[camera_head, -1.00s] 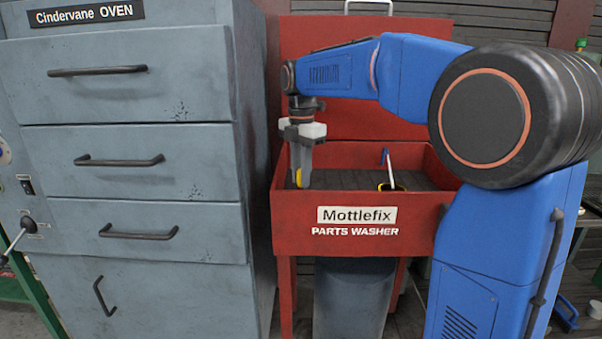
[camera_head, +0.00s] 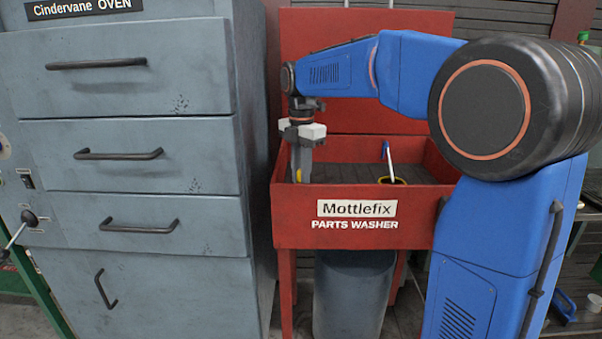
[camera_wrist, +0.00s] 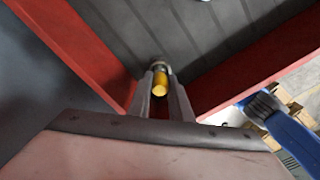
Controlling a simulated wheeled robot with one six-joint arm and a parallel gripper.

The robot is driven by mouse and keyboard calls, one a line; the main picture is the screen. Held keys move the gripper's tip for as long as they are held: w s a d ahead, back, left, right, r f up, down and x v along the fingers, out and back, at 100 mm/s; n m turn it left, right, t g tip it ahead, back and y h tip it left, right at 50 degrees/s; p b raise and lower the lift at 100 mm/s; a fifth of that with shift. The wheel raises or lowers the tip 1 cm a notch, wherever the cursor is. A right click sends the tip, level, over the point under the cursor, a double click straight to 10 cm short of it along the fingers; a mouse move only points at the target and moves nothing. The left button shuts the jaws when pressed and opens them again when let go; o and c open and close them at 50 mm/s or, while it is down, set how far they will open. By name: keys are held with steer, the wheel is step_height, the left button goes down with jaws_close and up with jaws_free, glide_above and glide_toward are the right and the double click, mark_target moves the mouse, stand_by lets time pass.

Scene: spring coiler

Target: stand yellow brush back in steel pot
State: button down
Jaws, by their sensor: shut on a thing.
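My gripper (camera_head: 301,180) points down inside the left end of the red parts washer basin. It is shut on the yellow brush (camera_wrist: 160,84), whose yellow end shows between the two fingers in the wrist view. A sliver of yellow also shows beside the fingers in the head view (camera_head: 298,176). The rest of the brush is hidden by the fingers and the basin wall. To the right, a yellow-rimmed opening (camera_head: 393,181) holds an upright blue and white handle (camera_head: 388,155). It may be the pot, but the front wall hides its body.
The parts washer (camera_head: 290,222) has a raised front wall and a tall red back panel. Its ribbed floor (camera_head: 345,178) is clear between my gripper and the yellow-rimmed opening. The grey oven (camera_head: 140,190) stands close on the left. A grey bin (camera_head: 352,295) sits below the basin.

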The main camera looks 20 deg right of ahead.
steer(key=shift+f, duration=0.45)
steer(key=c, duration=1.5)
jaws_free()
steer(key=shift+c, duration=0.2)
steer(key=shift+r, duration=0.15)
step_height(320, 180, up, 16)
steer(key=s+d+f+m+t, duration=0.1)
steer(key=s+d+f+m, duration=0.1)
steer(key=s+f+m, duration=0.55)
steer(key=s+d+f+m+t, duration=0.1)
steer(key=s+d+f+m, duration=0.3)
steer(key=s, duration=0.6)
steer(key=s+d+f+m+t, duration=0.1)
steer(key=s+f+m+t, duration=0.1)
steer(key=s+f+m, duration=1)
steer(key=s+f, duration=0.4)
steer(key=shift+f+t, duration=0.4)
